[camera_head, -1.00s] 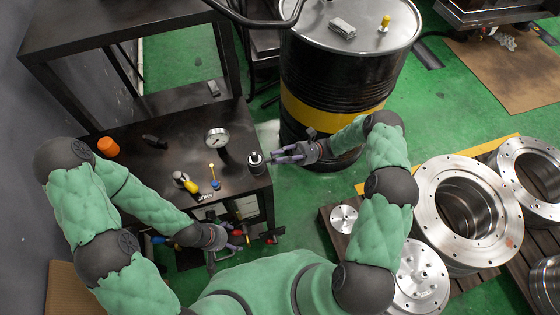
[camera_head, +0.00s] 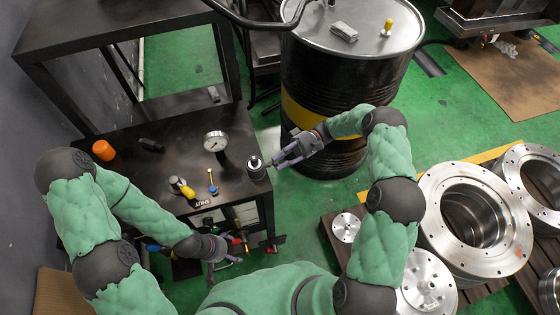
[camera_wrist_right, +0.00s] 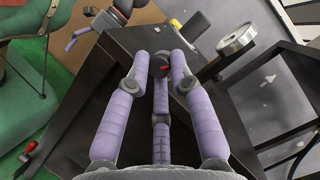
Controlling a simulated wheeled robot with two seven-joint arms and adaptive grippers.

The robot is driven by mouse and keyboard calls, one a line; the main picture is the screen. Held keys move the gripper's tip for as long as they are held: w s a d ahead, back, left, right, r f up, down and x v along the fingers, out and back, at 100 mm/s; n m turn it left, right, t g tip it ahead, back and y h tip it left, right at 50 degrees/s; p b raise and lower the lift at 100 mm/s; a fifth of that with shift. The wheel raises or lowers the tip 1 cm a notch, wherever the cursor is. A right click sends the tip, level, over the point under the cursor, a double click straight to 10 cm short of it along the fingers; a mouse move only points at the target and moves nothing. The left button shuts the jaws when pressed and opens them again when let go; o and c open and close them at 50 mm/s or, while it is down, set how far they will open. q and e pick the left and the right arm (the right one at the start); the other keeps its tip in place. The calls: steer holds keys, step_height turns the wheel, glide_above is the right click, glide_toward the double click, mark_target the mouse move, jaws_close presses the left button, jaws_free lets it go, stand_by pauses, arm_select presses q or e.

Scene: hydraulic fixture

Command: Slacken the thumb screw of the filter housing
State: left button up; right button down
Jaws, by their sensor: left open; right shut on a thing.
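The filter housing (camera_head: 256,168) is a small dark cylinder with a bright top. It stands upright at the right edge of the dark table. My right gripper (camera_head: 277,162) reaches it from the right, with its fingers at the housing's side. In the right wrist view, the fingertips of my right gripper (camera_wrist_right: 160,60) are closed around a dark round knob, the thumb screw (camera_wrist_right: 159,67), which has a red mark. The fingers hide most of the knob's sides. My left gripper (camera_head: 228,262) is open and empty in front of the table, low and away from the housing.
A pressure gauge (camera_head: 215,141), a yellow-handled tool (camera_head: 183,188) and an orange cap (camera_head: 103,150) are on the table (camera_head: 160,170). A black drum (camera_head: 350,85) with a yellow band stands close behind my right wrist. Metal flanges (camera_head: 435,200) lie at right.

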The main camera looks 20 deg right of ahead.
steer(key=n, duration=0.1)
steer(key=n+h, duration=0.1)
steer(key=n, duration=0.2)
steer(key=shift+w+r+n+t+h, duration=0.15)
steer(key=shift+r+n+t+h, duration=0.15)
steer(key=shift+r+t+h, duration=0.1)
stand_by(0.4)
steer(key=c, duration=1.1)
jaws_free()
steer(key=shift+c, duration=0.2)
steer(key=shift+f, duration=0.1)
steer(key=v, duration=1.2)
